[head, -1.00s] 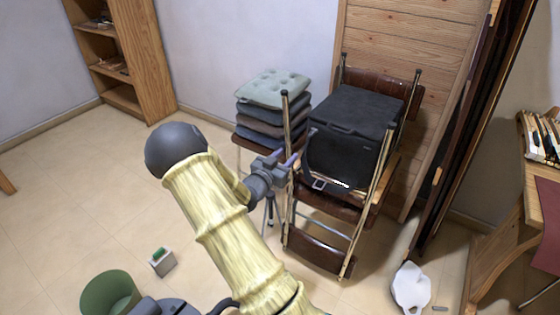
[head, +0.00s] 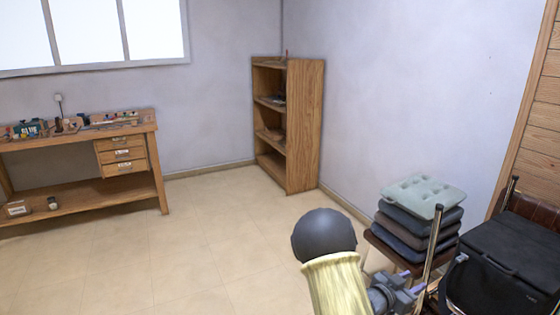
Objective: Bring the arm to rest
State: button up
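My arm (head: 338,285) shows at the bottom of the head view, with a dark round joint cover at its upper end and a pale yellow link below. My gripper (head: 415,281) is at the lower right, beside that link. Its two fingers point right and stand apart, with nothing seen between them. It appears in front of the metal frame of a chair and below the stacked cushions (head: 420,196). I cannot tell whether it touches the chair. The rest of the arm is cut off by the bottom edge.
A wooden shelf (head: 305,125) stands in the back corner. A workbench (head: 150,170) with tools is at the left. The floor (head: 200,245) between is clear.

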jog(key=s+a+n+y, duration=0.25)
jog(key=a+y, duration=0.35)
jog(key=a, duration=0.3)
jog(key=s+a+n+y, duration=0.2)
jog(key=a+n+y, duration=0.2)
jog(key=a+y, duration=0.3)
jog(key=s+a+r+n+g+y, duration=0.1)
jog(key=s+a+r+n+g, duration=0.2)
jog(key=s, duration=0.5)
jog(key=s+a+n+g+y, duration=0.1)
jog(key=s+a+n+g, duration=0.1)
jog(key=s+a+n, duration=0.4)
notch_tip(320, 180, up, 27)
jog(key=m+p, duration=0.2)
jog(key=p, duration=2.5)
jog(key=shift+s+d, duration=0.35)
jog(key=shift+f+m, duration=0.1)
jog(key=shift+m, duration=0.15)
jog(key=shift+w, duration=0.1)
